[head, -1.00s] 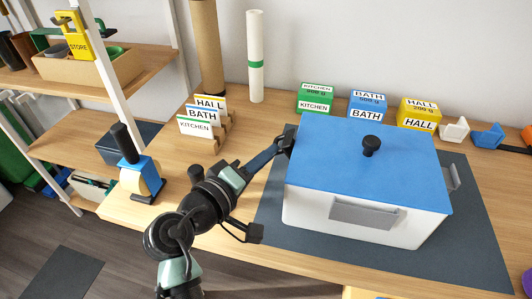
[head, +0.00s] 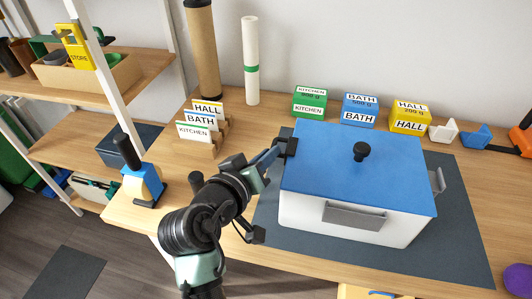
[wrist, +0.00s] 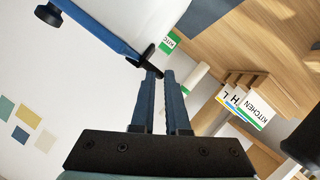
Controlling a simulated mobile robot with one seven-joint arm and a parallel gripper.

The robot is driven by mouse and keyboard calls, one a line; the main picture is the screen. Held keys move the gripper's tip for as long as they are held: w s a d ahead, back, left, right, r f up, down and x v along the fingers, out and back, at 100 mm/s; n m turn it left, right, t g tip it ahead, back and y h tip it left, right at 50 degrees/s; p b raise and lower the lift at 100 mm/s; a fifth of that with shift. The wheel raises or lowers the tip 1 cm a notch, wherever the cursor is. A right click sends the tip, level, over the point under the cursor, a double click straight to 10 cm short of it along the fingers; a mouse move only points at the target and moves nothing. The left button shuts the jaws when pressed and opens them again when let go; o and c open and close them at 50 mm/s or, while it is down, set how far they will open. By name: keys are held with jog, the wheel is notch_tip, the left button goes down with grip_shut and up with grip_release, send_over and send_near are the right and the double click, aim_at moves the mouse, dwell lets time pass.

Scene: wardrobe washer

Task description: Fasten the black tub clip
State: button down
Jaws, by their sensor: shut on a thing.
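The white tub (head: 345,220) stands on a dark mat with its blue lid (head: 330,165) on. The lid has a black knob (head: 361,151). A grey clip or handle (head: 354,215) is on the tub's front, and another grey one (head: 437,180) is on its right side. My gripper (head: 288,147) is at the tub's left side, near the lid's edge. In the wrist view, my gripper's blue fingers (wrist: 161,76) are close together at a small black part, apparently the black tub clip (wrist: 147,56), beside the lid edge. Whether the clip is latched cannot be told.
Green, blue and yellow labelled boxes (head: 360,110) stand behind the tub. Label cards (head: 202,122) stand in a wooden holder to the left, with tall rolls (head: 252,60) behind. A blue, black-handled tool (head: 142,180) is at the table's left end. The dark mat (head: 465,220) has free room right.

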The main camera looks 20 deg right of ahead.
jog(key=c, duration=1.2)
grip_release()
jog(key=p+v, duration=0.1)
jog(key=v, duration=1.2)
jog(key=shift+s+f+p, duration=0.1)
jog(key=shift+p, duration=0.2)
jog(key=w+a+r+t+y, duration=0.2)
jog(key=w+r+t, duration=0.15)
jog(key=r, duration=0.65)
jog(key=w+a+r+t+y, duration=0.25)
jog(key=r+t, duration=0.25)
jog(key=r, duration=0.4)
jog(key=s+a+r+n+t+y, duration=0.1)
jog(key=s+r+t+y, duration=0.3)
jog(key=r, duration=0.7)
jog(key=s+r+n+t+y, duration=0.1)
jog(key=s+r+t+y, duration=0.1)
jog(key=s+r+t, duration=0.7)
jog(key=w+r+g+p, duration=0.1)
jog(key=r+p, duration=0.5)
jog(key=r, duration=0.1)
jog(key=w+r+g+p, duration=0.1)
jog(key=r+p, duration=0.6)
jog(key=w+r+g+p, duration=0.1)
jog(key=r+p, duration=0.6)
jog(key=shift+a+r+g, duration=0.2)
jog(key=shift+r+g, duration=0.15)
